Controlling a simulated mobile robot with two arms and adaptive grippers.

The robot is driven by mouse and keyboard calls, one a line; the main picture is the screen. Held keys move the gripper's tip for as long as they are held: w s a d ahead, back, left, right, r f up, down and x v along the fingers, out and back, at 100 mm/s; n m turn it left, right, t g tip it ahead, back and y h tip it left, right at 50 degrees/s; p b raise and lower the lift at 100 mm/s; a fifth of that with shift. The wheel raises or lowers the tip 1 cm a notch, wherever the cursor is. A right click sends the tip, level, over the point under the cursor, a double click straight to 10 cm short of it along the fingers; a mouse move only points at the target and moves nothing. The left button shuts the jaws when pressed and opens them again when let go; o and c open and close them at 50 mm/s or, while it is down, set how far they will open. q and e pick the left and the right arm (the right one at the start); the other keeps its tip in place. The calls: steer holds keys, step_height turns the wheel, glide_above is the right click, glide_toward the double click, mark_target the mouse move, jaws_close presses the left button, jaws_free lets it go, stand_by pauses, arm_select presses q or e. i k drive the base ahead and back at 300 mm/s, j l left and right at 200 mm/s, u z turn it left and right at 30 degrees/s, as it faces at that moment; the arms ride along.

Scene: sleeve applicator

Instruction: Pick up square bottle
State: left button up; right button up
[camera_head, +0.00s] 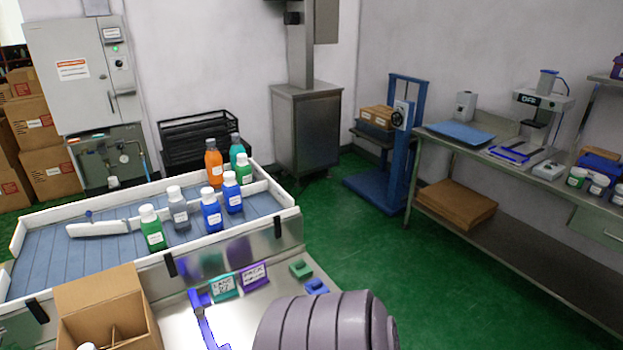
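Several bottles stand upright on the blue-slatted table with white side rails (60,262). Near its front edge are a green bottle (153,235), a grey bottle (179,213), a blue bottle (211,216) and a second blue bottle (232,197); these have white caps and look squarish. A second green bottle (243,173) with a white cap stands farther back. A taller orange bottle (214,168) and a teal bottle (236,152) stand at the back right with narrower necks.
An open cardboard box (100,292) with dividers stands at the front left. A white rail (105,228) crosses the slatted surface. The steel ledge in front holds small labelled blocks (223,286). At right, a steel bench (505,170) holds equipment. Green floor (345,230) is clear between.

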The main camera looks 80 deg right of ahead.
mark_target(177, 205)
steer(key=z, duration=1.8)
